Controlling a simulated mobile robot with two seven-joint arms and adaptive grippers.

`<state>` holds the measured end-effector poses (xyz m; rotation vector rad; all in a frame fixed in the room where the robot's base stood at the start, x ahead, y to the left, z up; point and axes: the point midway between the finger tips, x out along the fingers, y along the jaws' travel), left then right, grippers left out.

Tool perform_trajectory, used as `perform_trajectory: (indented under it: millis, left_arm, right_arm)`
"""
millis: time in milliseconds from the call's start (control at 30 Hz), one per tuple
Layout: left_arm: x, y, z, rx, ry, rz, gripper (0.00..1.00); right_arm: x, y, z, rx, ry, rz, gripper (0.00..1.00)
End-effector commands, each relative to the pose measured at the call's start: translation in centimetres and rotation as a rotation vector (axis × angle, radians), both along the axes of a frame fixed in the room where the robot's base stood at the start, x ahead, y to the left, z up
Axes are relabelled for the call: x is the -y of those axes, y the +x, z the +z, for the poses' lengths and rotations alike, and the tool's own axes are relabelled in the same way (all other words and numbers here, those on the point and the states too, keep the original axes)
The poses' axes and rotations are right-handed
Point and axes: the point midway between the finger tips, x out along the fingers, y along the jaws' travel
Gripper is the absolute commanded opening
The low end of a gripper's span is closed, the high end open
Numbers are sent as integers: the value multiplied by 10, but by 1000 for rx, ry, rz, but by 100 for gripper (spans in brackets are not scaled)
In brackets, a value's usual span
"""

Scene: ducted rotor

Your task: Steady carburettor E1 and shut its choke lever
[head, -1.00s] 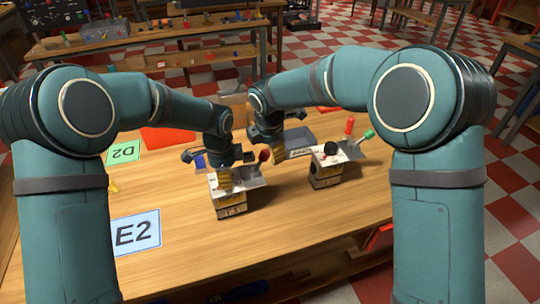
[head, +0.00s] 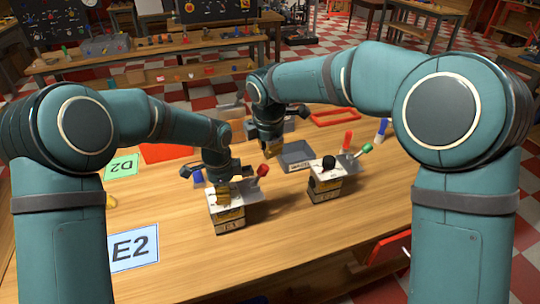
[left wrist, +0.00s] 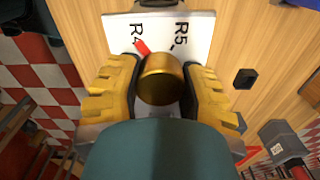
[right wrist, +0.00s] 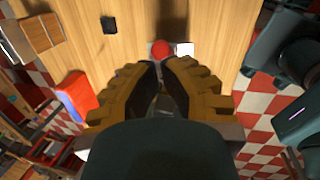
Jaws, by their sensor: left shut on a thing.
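Carburettor E1 (head: 229,222) is a small pale box with a white top and a dark-yellow band, standing upright on the bench. A lever with a red knob (head: 263,170) rises at its right side. My left gripper (head: 222,192) is above the box; in the left wrist view it is shut on a brass cylinder (left wrist: 160,80) on top of it. The white top plate (left wrist: 195,30) reads R4 and R5 there. My right gripper (head: 273,152) is behind and above the red knob, apart from it. In the right wrist view a red ball (right wrist: 162,50) lies beyond its closely spaced fingertips.
A second carburettor (head: 324,186) with a black knob and a green-knobbed lever (head: 367,148) stands to the right. A grey tray (head: 296,158) lies behind. Label cards E2 (head: 134,248) and D2 (head: 121,167) lie left.

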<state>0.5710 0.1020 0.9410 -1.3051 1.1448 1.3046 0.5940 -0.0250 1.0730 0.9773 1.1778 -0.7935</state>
Motion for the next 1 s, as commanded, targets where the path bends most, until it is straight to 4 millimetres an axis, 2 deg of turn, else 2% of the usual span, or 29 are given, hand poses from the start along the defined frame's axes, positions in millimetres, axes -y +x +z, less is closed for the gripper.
perform_trajectory:
  millis: [167, 600, 1000]
  left_arm:
    - [0, 0, 0, 0, 1, 0, 0]
    - [0, 0, 0, 0, 1, 0, 0]
    - [0, 0, 0, 0, 0, 0, 0]
  right_arm:
    - [9, 8, -4, -32, 106, -319, 0]
    - [32, 32, -13, -180, 394, -1325, 0]
    - [52, 54, -16, -368, 561, -2171, 0]
